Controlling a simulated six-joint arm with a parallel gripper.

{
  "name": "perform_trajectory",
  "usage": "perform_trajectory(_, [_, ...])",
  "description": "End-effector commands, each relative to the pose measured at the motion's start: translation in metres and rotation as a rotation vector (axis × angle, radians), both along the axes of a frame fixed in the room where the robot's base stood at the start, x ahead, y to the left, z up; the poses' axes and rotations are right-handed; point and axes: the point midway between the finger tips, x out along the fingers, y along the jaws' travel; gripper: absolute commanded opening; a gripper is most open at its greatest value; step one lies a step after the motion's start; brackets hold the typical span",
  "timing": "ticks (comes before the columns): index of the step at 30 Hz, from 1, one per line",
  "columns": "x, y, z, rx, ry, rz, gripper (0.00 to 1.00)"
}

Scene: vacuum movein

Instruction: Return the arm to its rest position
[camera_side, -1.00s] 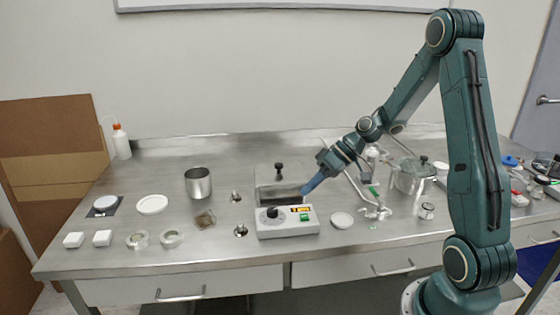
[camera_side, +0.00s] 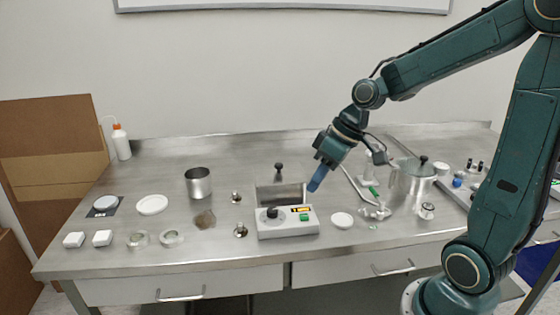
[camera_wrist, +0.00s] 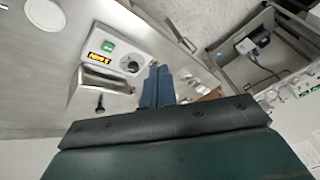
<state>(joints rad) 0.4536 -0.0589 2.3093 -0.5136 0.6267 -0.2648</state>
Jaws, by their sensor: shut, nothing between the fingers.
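My gripper (camera_side: 317,182) has blue fingers, closed together and empty. In the side view it hangs tilted down above the right part of the vacuum device's open chamber, clear of the table. In the wrist view the blue fingers (camera_wrist: 158,70) lie side by side with nothing between them. The device is a white control box (camera_side: 288,222) with a black knob, a small lit display and a green button, and a metal chamber (camera_side: 280,192) behind it. The device also shows in the wrist view (camera_wrist: 120,47), left of the fingers.
A metal pot (camera_side: 409,186) with a lid stands right of my gripper. A metal cup (camera_side: 198,183), a white dish (camera_side: 152,205) and a brown sample piece (camera_side: 204,219) sit to the left. A white dish (camera_side: 342,220) lies right of the box. The air above the table is free.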

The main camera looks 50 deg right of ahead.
Motion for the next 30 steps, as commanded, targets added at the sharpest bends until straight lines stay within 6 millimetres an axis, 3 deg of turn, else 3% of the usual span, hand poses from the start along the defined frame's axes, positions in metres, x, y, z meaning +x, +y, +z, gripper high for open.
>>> perform_trajectory(16, [-0.079,0.032,0.050,-0.180,-0.050,-0.104,0.00])
perform_trajectory(24, [-0.119,0.034,0.063,-0.209,-0.095,-0.181,0.00])
perform_trajectory(30, [-0.135,0.033,0.065,-0.209,-0.113,-0.217,0.00])
